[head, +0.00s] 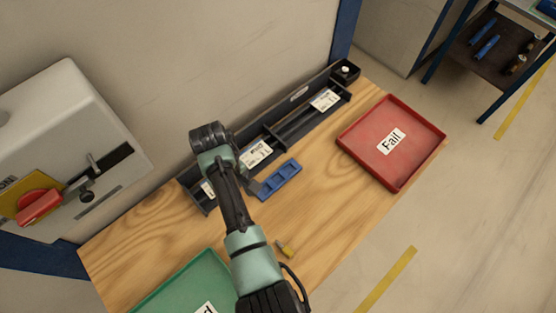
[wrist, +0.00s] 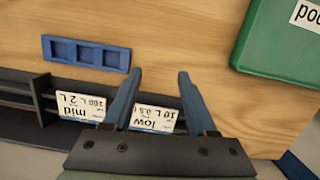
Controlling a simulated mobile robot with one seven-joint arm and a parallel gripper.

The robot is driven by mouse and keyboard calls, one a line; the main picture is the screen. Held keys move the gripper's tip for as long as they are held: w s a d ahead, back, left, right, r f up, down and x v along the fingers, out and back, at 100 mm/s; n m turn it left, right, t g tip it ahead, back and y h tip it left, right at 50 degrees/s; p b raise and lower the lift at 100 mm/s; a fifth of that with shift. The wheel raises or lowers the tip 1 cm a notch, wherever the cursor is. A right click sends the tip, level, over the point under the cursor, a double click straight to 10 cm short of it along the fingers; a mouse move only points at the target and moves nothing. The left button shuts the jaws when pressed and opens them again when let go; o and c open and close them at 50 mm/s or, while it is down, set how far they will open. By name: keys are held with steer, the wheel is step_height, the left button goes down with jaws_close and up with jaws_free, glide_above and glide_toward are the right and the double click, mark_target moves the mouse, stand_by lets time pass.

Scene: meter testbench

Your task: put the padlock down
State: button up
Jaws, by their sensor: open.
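A small brass-yellow thing that looks like the padlock (head: 286,250) lies on the wooden table (head: 330,205), just right of my forearm in the head view. It does not show in the wrist view. My gripper (wrist: 160,76) is open with nothing between its fingers. It is over the table near the black rack (head: 291,119), close to the blue three-pocket holder (head: 280,181), and apart from the padlock. In the head view my arm mostly hides the gripper.
A red Fail tray (head: 413,158) is at the table's right end, and a green tray (head: 172,290) is at the front left. A grey box (head: 75,125) with a red handle (head: 40,206) is at left. Bare wood lies between the holder and the padlock.

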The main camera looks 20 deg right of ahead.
steer(key=s+d+r, duration=0.2)
steer(key=s+d, duration=0.2)
steer(key=s, duration=0.3)
step_height(320, 180, up, 4)
steer(key=t, duration=0.2)
glide_above(284, 247)
steer(key=shift+y+p, duration=0.3)
steer(key=shift+y, duration=0.1)
step_height(284, 247, down, 13)
steer(key=shift+r+p, duration=0.1)
steer(key=shift+p, duration=0.2)
jaws_close()
